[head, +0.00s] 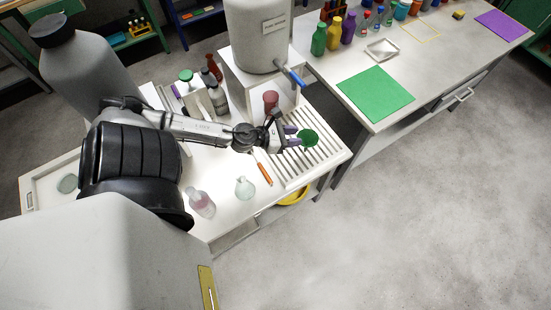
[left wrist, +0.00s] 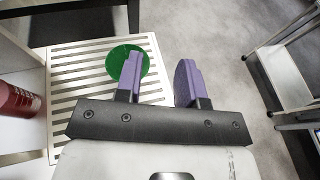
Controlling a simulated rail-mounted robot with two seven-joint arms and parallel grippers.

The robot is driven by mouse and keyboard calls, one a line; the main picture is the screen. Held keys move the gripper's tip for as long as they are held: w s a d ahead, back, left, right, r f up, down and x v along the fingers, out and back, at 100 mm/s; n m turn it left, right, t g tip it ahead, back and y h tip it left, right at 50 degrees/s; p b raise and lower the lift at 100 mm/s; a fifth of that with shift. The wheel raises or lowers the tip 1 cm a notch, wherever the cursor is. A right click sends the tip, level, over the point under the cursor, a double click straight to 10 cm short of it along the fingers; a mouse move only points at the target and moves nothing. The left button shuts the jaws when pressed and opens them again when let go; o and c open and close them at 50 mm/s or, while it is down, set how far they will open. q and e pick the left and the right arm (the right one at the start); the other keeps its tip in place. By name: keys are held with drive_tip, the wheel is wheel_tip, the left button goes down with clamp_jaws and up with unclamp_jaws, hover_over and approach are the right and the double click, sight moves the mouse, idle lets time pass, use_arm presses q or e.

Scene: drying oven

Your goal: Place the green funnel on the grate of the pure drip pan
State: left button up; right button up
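The green funnel (head: 309,138) shows as a round green disc over the white slatted grate (head: 296,172) of the drip pan. In the left wrist view the funnel (left wrist: 121,56) lies over the grate (left wrist: 72,72), partly hidden behind one purple finger. I cannot tell its spout or whether it fully rests on the slats. My left gripper (head: 293,136) is just left of the funnel in the head view. In the left wrist view its fingers (left wrist: 160,62) stand apart with nothing between them. My right gripper is not in view.
A large grey tank (head: 255,35) with a blue tap handle (head: 293,77) stands behind the grate. A red bottle (head: 270,102) is beside the grate. A flask (head: 245,187), a pink bottle (head: 201,203) and an orange-handled tool (head: 263,172) lie in front. A green mat (head: 376,97) is on the right bench.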

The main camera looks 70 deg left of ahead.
use_arm(q)
drive_tip(key=s+d+f+n+g, duration=0.1)
drive_tip(key=s+d+n+g, duration=0.4)
drive_tip(key=d+n, duration=0.6)
drive_tip(key=s+d+f+n+g, duration=0.1)
drive_tip(key=s+d+n+g, duration=0.4)
drive_tip(key=d+n, duration=0.6)
drive_tip(key=s+n, duration=0.2)
drive_tip(key=n, duration=1)
drive_tip(key=shift+s+n+g+y, duration=0.3)
drive_tip(key=shift+n+g, duration=0.1)
drive_tip(key=shift+f, duration=0.1)
